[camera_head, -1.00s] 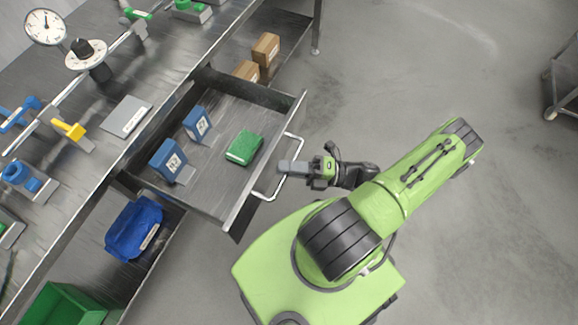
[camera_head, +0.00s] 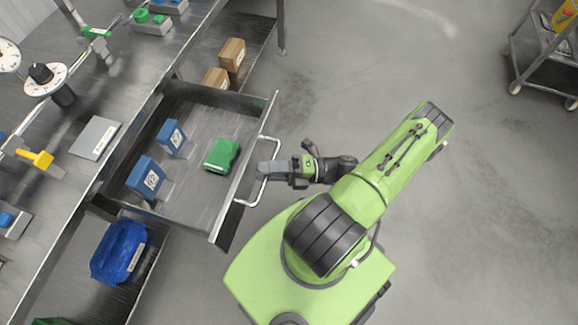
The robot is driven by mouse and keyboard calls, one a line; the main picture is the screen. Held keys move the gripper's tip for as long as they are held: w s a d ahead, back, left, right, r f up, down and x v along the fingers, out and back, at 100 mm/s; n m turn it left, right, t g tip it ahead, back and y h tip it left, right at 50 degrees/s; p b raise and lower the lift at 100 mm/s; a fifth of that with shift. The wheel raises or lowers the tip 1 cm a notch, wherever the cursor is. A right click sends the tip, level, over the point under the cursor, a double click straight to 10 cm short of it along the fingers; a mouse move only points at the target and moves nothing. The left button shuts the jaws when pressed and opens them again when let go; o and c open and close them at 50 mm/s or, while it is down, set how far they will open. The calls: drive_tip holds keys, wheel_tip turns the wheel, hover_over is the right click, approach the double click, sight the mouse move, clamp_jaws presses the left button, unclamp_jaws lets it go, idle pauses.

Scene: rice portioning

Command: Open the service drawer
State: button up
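The service drawer (camera_head: 212,199) is pulled well out from under the steel counter, with its inside in view. Inside it lie a green packet (camera_head: 222,155) and two blue boxes with white labels, one nearer (camera_head: 147,177) and one farther (camera_head: 171,137). A pale bar handle (camera_head: 247,203) runs along the drawer front. My gripper (camera_head: 265,170) is at the middle of this handle, with its grey fingers overlapping the bar. From above the fingers look like one block, so any gap between them is hidden, as is their contact with the bar.
A lower shelf holds two brown boxes (camera_head: 232,54) beyond the drawer and a blue crumpled bag (camera_head: 118,250) on the near side. The counter (camera_head: 122,88) carries a dial scale (camera_head: 45,79) and a flat grey plate (camera_head: 95,138). A cart (camera_head: 540,60) stands far right; floor between is clear.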

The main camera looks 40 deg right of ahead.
drive_tip(key=v, duration=1.5)
drive_tip(key=shift+s+d+b, duration=0.25)
drive_tip(key=shift+d+b, duration=0.05)
drive_tip(key=shift+b, duration=0.15)
drive_tip(key=shift+f, duration=0.15)
drive_tip(key=w+a+r+n+g+h, duration=0.5)
drive_tip(key=r+n+g, duration=0.2)
drive_tip(key=n, duration=0.5)
drive_tip(key=w+a+r+n+g+h, duration=0.45)
drive_tip(key=r+n+g, duration=0.3)
drive_tip(key=n, duration=0.35)
drive_tip(key=s+a+r+n+t+h, duration=0.35)
drive_tip(key=r+n, duration=0.25)
drive_tip(key=n, duration=0.4)
drive_tip(key=s+a+r+n+t+h, duration=0.25)
drive_tip(key=a+r+n+t, duration=0.3)
drive_tip(key=n, duration=0.35)
wheel_tip(320, 180, up, 13)
drive_tip(key=p, duration=1.2)
drive_tip(key=shift+n+g, duration=0.3)
drive_tip(key=shift+g, duration=0.15)
